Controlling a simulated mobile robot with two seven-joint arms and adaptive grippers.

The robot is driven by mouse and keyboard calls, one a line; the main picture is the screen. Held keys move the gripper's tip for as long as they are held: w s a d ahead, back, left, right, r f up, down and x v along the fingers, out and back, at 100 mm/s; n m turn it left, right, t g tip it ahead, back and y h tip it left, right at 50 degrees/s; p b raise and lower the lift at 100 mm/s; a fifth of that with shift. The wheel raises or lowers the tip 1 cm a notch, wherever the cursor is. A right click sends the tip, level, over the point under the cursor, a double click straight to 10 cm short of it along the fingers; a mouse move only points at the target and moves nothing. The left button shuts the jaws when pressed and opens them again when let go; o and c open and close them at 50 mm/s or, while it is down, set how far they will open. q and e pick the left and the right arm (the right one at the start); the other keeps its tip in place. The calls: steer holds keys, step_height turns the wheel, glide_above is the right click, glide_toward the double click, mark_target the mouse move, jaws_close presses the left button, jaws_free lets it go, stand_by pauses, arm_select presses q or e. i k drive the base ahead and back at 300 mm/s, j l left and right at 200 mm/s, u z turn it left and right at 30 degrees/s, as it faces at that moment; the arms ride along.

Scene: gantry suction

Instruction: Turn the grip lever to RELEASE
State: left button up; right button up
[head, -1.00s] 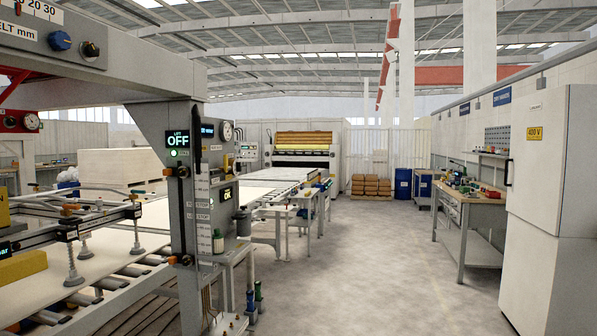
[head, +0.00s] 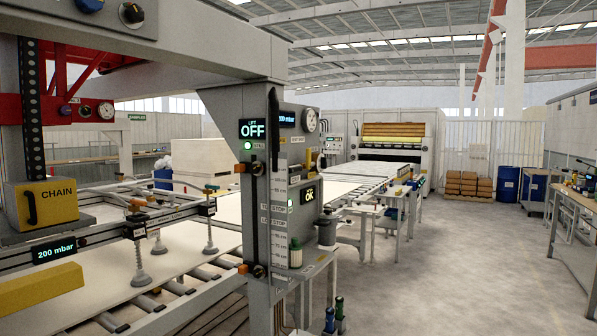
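A grey gantry post (head: 237,130) stands near the middle of the head view. I cannot tell whether this is the grip lever, and no RELEASE mark is readable. Suction cups (head: 209,236) on a frame hang over a pale board (head: 175,259) at the left. Neither of my grippers is in view.
A yellow chain box (head: 45,203) and a 200 mbar display (head: 55,253) are at the left. A roller conveyor (head: 205,277) runs under the board. A workbench (head: 570,205) stands at the far right. The concrete floor (head: 450,260) between is open.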

mark_target(297, 169)
steer(key=i+l+u, duration=0.1)
steer(key=i+l, duration=0.6)
